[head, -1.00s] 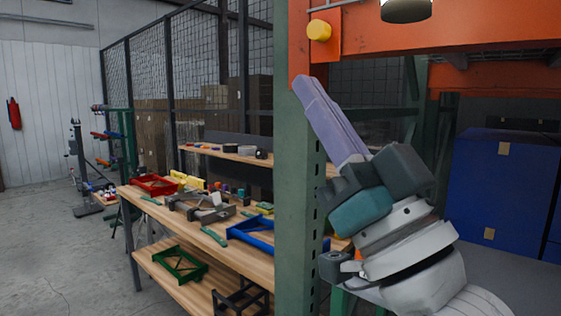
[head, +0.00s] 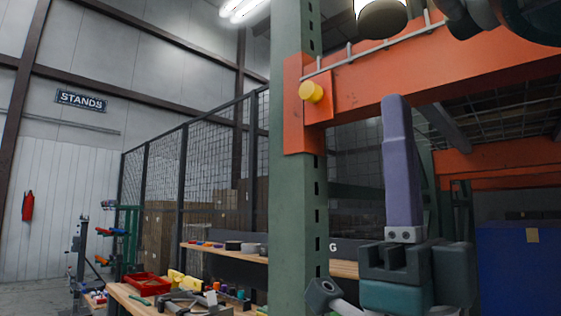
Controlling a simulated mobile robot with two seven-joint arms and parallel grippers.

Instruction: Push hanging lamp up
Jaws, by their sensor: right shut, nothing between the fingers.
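The hanging lamp (head: 381,18) shows at the top, cut off by the picture edge. In the picture a gap separates the fingertips from the lamp, and the fingers overlap the orange beam. I cannot tell how far apart they are in depth. My left gripper is not in view.
An orange beam (head: 350,84) crosses behind the fingers and joins a green upright post (head: 290,210). A yellow knob (head: 311,91) sticks out at the joint. Dark rounded parts (head: 520,18) hang at the top right. A blue box (head: 515,275) stands at the right.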

